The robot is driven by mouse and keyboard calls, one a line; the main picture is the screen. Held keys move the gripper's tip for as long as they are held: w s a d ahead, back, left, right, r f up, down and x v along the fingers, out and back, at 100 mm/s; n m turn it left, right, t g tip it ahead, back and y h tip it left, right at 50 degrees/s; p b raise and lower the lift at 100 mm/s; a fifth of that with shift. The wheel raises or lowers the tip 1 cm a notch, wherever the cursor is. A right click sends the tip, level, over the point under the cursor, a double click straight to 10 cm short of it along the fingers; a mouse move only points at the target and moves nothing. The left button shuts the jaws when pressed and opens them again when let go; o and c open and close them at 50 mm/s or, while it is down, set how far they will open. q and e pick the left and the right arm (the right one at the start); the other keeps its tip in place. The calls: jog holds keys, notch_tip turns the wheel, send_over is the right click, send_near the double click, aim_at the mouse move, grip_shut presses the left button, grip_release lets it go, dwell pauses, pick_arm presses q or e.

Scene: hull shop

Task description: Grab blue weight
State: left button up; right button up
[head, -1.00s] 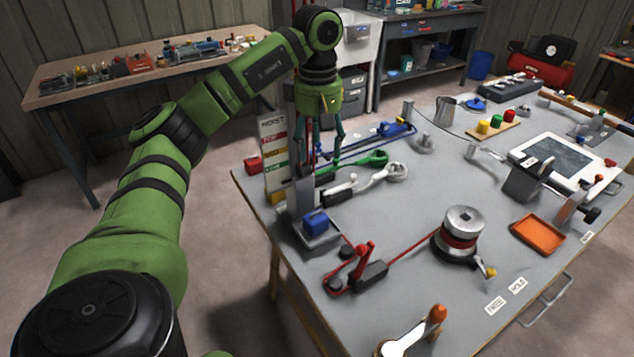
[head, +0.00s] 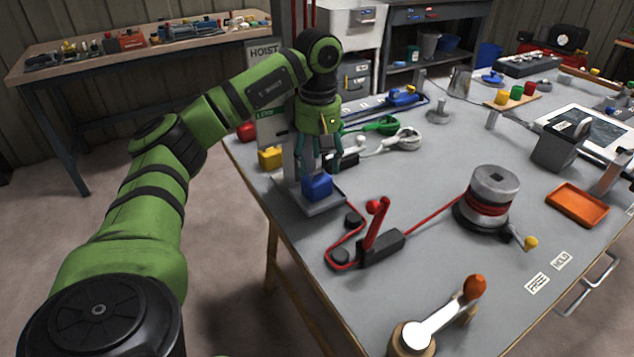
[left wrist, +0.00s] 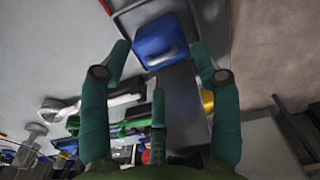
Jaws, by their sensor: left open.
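The blue weight (head: 317,187) is a small block on a grey platform (head: 328,207) at the left edge of the workbench, at the foot of the hoist. My left gripper (head: 319,168) points down just above and behind it, with its fingers apart. In the left wrist view the blue weight (left wrist: 160,42) lies beyond and between the two open fingertips (left wrist: 160,60), and nothing is held. Whether the fingers touch it cannot be told. My right gripper is not in view.
A hoist sign board (head: 266,95) stands behind the gripper. A yellow block (head: 270,158) is left of the platform. A red lever (head: 376,225) and a winch drum (head: 489,190) with red cord stand to the right.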

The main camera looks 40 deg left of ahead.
aim_at(317, 171)
pick_arm(q)
jog(key=f, duration=0.2)
jog(key=shift+a+f, duration=0.2)
jog(key=shift+f, duration=0.6)
jog(key=c, duration=1.2)
grip_shut()
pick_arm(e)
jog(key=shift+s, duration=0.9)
pick_arm(q)
jog(key=shift+r, duration=0.15)
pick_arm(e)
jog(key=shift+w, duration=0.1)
